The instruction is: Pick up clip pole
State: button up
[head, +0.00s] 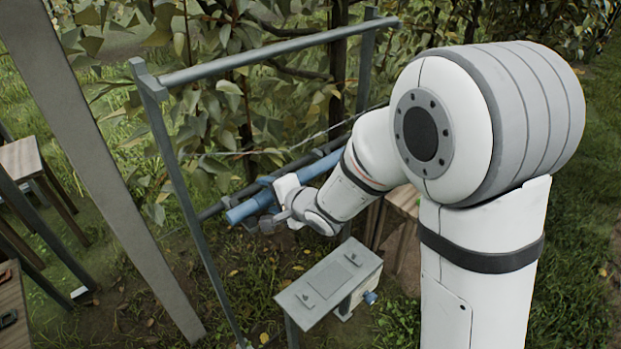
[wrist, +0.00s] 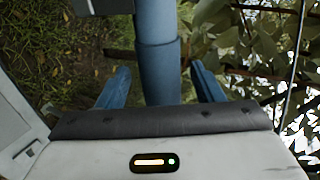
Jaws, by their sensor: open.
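A blue pole (head: 250,207), which looks like the clip pole, lies slantwise at the grey frame in the head view. In the wrist view the blue pole (wrist: 158,72) runs up the middle, with a thicker collar partway along. My gripper (wrist: 163,82) is open, with one blue finger on each side of the pole and visible gaps between. In the head view my gripper (head: 277,205) is at the pole's lower left part. The wrist hides part of the pole, and I cannot tell how it is supported.
A grey metal frame (head: 285,43) stands around the pole, with leafy branches (head: 220,110) close behind. A grey box-like stand (head: 330,280) is below my wrist. A wooden-topped table (head: 20,158) is at the left. Open grass lies on the right.

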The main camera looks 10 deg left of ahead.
jog(key=shift+w+a+f, duration=0.2)
jog(key=shift+w+a, duration=0.05)
jog(key=shift+a, duration=0.05)
jog(key=shift+c, duration=0.2)
jog(key=c, duration=1.1)
jog(key=shift+r, duration=0.1)
jog(key=shift+c, duration=0.2)
